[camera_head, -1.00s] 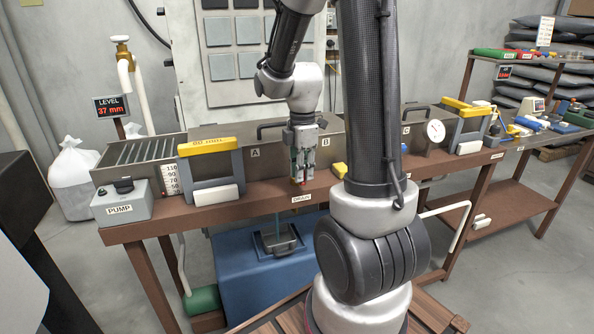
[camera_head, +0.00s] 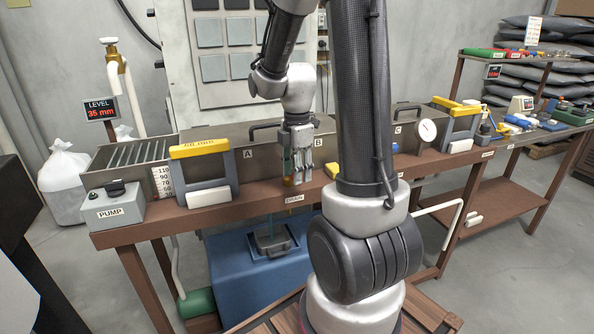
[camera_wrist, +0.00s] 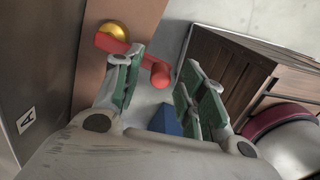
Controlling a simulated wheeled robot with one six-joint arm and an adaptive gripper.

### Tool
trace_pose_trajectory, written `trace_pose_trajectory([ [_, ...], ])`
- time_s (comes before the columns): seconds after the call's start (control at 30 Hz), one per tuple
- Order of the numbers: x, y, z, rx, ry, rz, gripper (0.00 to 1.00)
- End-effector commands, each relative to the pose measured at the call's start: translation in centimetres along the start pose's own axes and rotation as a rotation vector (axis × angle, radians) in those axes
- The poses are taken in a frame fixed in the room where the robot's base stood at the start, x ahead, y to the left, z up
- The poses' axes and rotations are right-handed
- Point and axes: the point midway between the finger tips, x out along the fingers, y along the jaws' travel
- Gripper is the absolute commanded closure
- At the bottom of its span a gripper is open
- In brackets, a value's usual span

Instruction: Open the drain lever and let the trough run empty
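The long grey trough (camera_head: 264,160) sits on a brown bench, with labels A, B and C on its front. The red drain lever (camera_wrist: 112,44) shows in the wrist view on a brass ball fitting (camera_wrist: 116,31), its knob end in the gap between my fingers. My gripper (camera_head: 301,180) is open above the DRAIN label (camera_head: 294,198) and hides most of the lever in the head view. It also shows in the wrist view (camera_wrist: 165,75), the left finger against or very near the lever. The level display (camera_head: 100,109) reads 35 mm.
A blue tank (camera_head: 238,285) with a dark opening stands under the stream. A grey pump box (camera_head: 113,208) and yellow-topped frames (camera_head: 202,150) stand along the bench. A dial gauge (camera_head: 427,130) is on the right of the trough. My arm hides part of the bench.

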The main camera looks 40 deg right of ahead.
Motion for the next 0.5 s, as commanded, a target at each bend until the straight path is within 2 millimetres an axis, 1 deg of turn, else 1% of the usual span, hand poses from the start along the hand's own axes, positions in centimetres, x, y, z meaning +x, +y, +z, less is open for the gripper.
trace_pose_trajectory([
  [0.27, -0.2, 0.0, 0.0, 0.000, 0.000, 0.001, 0.59],
  [0.37, -1.3, 0.1, 0.0, 0.000, 0.000, 0.002, 0.59],
  [0.47, -3.3, 0.1, 0.0, 0.000, 0.000, 0.005, 0.59],
  [0.5, -4.2, 0.1, 0.0, 0.000, 0.000, 0.005, 0.59],
])
